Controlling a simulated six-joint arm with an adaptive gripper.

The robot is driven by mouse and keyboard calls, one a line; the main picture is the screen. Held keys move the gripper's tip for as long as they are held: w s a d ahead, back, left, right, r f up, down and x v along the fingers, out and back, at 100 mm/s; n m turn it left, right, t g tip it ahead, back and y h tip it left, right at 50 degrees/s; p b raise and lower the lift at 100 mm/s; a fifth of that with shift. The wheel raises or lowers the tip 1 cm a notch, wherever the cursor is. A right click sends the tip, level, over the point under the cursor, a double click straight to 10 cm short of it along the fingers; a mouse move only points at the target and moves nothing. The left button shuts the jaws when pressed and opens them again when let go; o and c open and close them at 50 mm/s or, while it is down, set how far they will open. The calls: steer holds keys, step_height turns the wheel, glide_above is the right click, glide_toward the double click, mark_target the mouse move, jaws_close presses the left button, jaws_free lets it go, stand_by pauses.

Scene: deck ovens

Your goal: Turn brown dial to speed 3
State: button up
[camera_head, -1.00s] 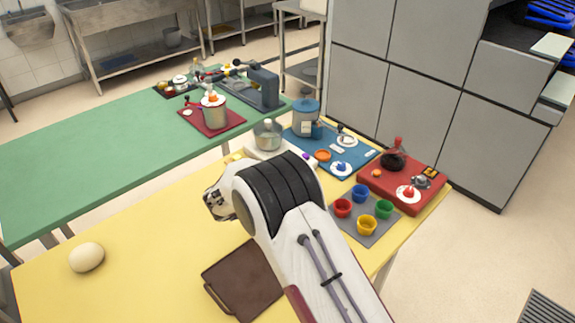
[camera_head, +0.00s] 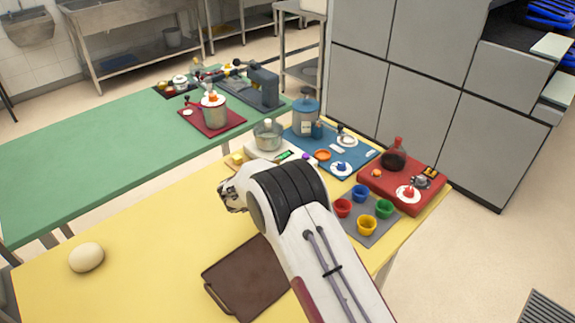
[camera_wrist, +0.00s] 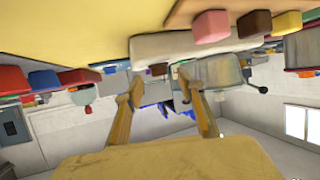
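In the head view my arm covers part of the area in front of a white-based device (camera_head: 262,152) with a metal pot (camera_head: 267,134), a green panel (camera_head: 284,155) and a purple knob (camera_head: 306,156). My gripper (camera_wrist: 160,88) is open, with its fingers apart and nothing between them.
Red, blue, green and yellow cups stand on a grey mat (camera_head: 372,241) right of my arm. A red board (camera_head: 425,203) and a blue board (camera_head: 365,157) carry equipment. A brown tray (camera_head: 240,285) and a pale ball (camera_head: 86,257) lie on the yellow table (camera_head: 140,260), whose left part is mostly clear.

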steer(key=shift+x, duration=1.25)
steer(key=c, duration=1.1)
